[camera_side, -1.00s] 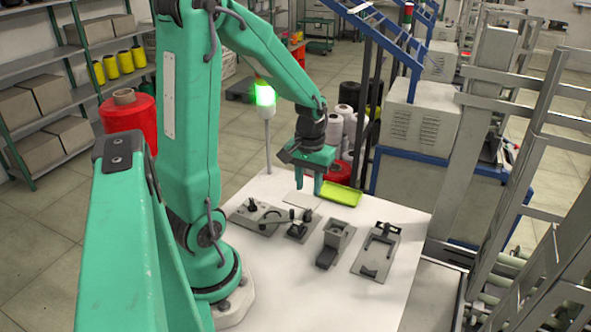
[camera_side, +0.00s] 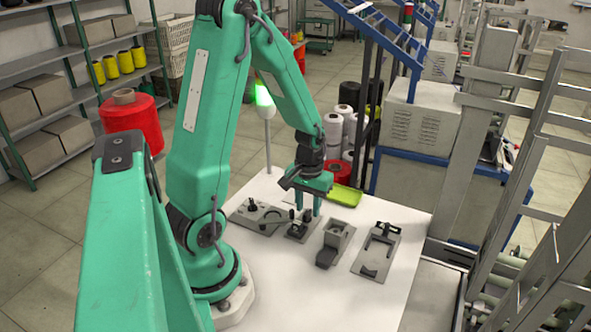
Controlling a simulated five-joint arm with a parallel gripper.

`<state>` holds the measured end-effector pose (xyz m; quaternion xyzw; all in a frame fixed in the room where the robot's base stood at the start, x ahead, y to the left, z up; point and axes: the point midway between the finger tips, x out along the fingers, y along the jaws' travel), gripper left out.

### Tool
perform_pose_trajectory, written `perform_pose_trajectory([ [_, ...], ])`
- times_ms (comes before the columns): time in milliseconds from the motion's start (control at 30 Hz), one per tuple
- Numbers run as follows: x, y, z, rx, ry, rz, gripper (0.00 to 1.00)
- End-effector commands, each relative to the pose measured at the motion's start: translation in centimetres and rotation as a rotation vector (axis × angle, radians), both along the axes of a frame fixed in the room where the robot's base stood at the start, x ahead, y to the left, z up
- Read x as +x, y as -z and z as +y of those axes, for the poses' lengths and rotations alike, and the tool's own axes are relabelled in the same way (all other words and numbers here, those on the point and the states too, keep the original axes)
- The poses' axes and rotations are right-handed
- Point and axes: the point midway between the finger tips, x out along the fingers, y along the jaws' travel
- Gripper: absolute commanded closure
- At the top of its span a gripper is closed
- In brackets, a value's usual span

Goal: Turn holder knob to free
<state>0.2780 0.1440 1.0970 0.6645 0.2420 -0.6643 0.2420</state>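Several grey fixtures stand in a row on the white table (camera_side: 375,305). The second from the left is a small fixture (camera_side: 298,237) with dark raised parts, which I take to be the holder with its knob. My gripper (camera_side: 309,209) points down, close over this fixture. Its two green fingers are apart, one at the left and one at the right. The fingers partly cover the dark parts, so I cannot tell whether they touch the knob. No held object shows between them.
Left is a plate with a crank arm (camera_side: 258,216) reaching towards the holder. Right are a block fixture (camera_side: 335,243) and a flat plate with a dark fork (camera_side: 377,252). A lime tray (camera_side: 346,197) lies behind. A lit green lamp post (camera_side: 266,130) stands at the back left.

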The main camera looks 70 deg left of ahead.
Motion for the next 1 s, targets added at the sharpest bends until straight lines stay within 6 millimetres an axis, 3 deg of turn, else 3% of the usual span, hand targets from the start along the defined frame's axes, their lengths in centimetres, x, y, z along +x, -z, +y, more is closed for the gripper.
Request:
perform_pose_trajectory([
  [467,-0.02,0.76,-0.01,0.000,0.000,0.000,0.67],
  [633,-0.02,0.75,-0.01,0.000,0.000,0.000,1.00],
  [1000,-0.02,0.73,-0.01,0.000,0.020,0.000,1.00],
])
